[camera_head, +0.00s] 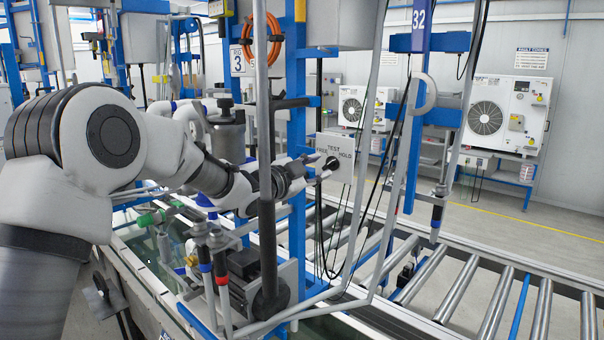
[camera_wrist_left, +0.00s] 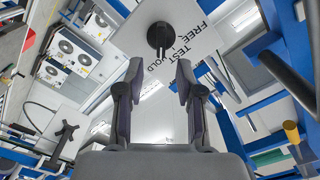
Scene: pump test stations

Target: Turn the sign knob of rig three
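The sign knob (camera_head: 332,163) is a black knob on a grey box (camera_head: 338,142) lettered TEST, FREE and HOLD. In the left wrist view the knob (camera_wrist_left: 160,36) is ahead of the fingers, with the lettering beside it on the grey plate (camera_wrist_left: 200,14). My left gripper (camera_head: 318,167) reaches in from the left, close to the box face. In the wrist view its two fingers (camera_wrist_left: 159,72) are apart with nothing between them, and the knob lies beyond the tips, roughly centred. Contact with the knob cannot be told. My right gripper is not in view.
A sign with a 3 (camera_head: 237,60) hangs on the rig. A grey upright pole (camera_head: 264,130) stands in front of my left forearm. Blue posts (camera_head: 297,120) and cables surround the box. A roller conveyor (camera_head: 480,290) runs at the lower right.

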